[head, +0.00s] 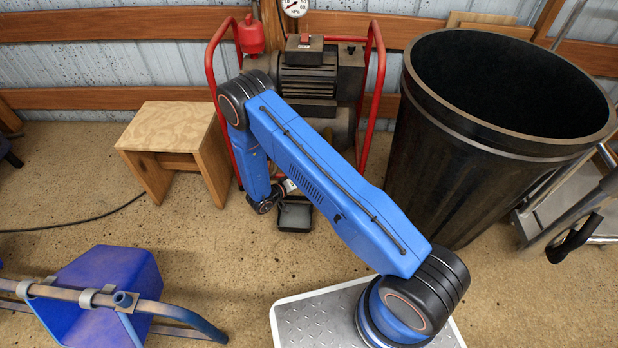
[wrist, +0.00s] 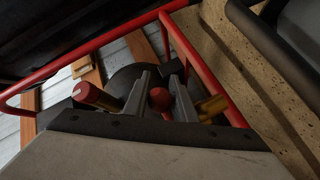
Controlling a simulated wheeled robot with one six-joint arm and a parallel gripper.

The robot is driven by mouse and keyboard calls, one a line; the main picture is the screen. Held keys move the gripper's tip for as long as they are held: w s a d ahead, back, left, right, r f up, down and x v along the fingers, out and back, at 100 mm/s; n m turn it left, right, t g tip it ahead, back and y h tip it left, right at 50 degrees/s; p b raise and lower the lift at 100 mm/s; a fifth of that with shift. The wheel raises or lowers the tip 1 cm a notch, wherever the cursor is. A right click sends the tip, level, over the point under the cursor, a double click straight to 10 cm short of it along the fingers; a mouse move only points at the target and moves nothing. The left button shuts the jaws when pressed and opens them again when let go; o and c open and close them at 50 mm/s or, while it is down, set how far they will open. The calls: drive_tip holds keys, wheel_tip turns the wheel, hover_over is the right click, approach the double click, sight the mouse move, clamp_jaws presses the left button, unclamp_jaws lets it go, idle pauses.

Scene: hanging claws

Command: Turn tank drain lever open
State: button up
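The tank is part of the compressor (head: 312,80) inside the red tube frame, behind my arm in the head view. In the wrist view, my gripper's (wrist: 161,82) two grey fingers stand apart. A red ball knob (wrist: 160,98) shows in the gap between them, and I cannot tell whether they touch it. A red-tipped rod (wrist: 92,94) lies left of the fingers and a brass-coloured piece (wrist: 211,106) lies right of them. I cannot tell which of these is the drain lever. In the head view my gripper is mostly hidden low behind the arm.
Red frame bars (wrist: 190,52) run close around the gripper. A small dark tray (head: 294,214) lies on the floor below. A wooden stool (head: 172,128) stands left and a large black bin (head: 440,150) right.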

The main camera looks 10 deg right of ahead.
drive_tip(key=o, duration=0.3)
